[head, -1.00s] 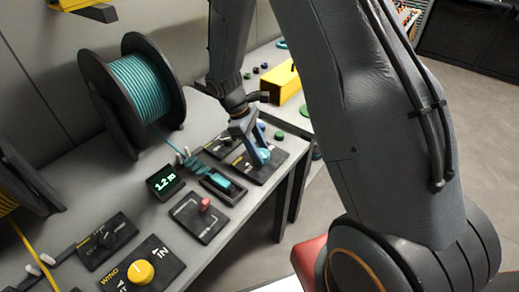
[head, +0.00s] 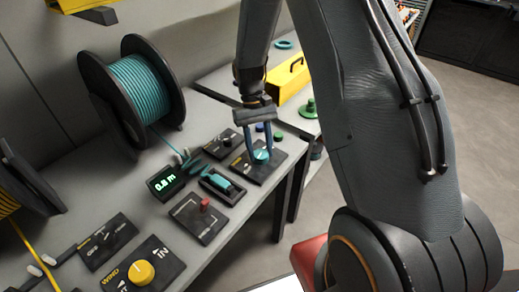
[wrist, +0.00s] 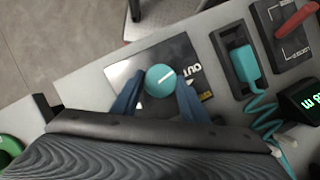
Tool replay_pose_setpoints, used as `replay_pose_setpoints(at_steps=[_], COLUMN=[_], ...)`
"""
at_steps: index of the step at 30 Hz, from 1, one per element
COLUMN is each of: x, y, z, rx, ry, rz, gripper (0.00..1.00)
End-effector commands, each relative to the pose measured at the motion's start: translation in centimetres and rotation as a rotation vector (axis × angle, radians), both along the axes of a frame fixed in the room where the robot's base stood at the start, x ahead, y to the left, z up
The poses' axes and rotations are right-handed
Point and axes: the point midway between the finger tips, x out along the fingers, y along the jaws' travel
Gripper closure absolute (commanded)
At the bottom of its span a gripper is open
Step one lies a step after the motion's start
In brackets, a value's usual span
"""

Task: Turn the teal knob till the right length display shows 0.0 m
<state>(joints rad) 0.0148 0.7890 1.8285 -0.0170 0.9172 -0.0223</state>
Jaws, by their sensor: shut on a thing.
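The teal knob (head: 261,155) sits on a black panel (head: 248,170) near the bench's front edge. In the wrist view the knob (wrist: 160,80) has a white line on top, tilted up to the right, and the panel reads OUT. My gripper (head: 259,158) points down with its blue fingers on either side of the knob, shut on it. The right length display (head: 166,182) shows green digits that look like 0.8 m in the head view. In the wrist view only part of the display (wrist: 305,100) shows, at the right edge.
A teal cable spool (head: 138,88) stands behind the display. A teal connector (head: 221,182) lies in a black holder, and a red lever (head: 204,205) stands on a panel in front. A yellow knob (head: 141,272) is at the lower left. A yellow toolbox (head: 290,84) is farther back.

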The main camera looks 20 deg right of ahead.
Motion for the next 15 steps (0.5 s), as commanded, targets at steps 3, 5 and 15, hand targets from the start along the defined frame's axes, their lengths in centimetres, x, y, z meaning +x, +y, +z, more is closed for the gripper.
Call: replay_pose_setpoints(at_steps=[3, 5, 15], x=[-0.03, -0.03, -0.18], y=[-0.19, -0.22, -0.45], z=[0.06, 0.07, 0.08], rx=[0.000, 0.001, 0.000], ry=[0.000, 0.000, 0.001], rz=[-0.114, -0.170, -0.494], gripper=[0.83, 0.83, 0.83])
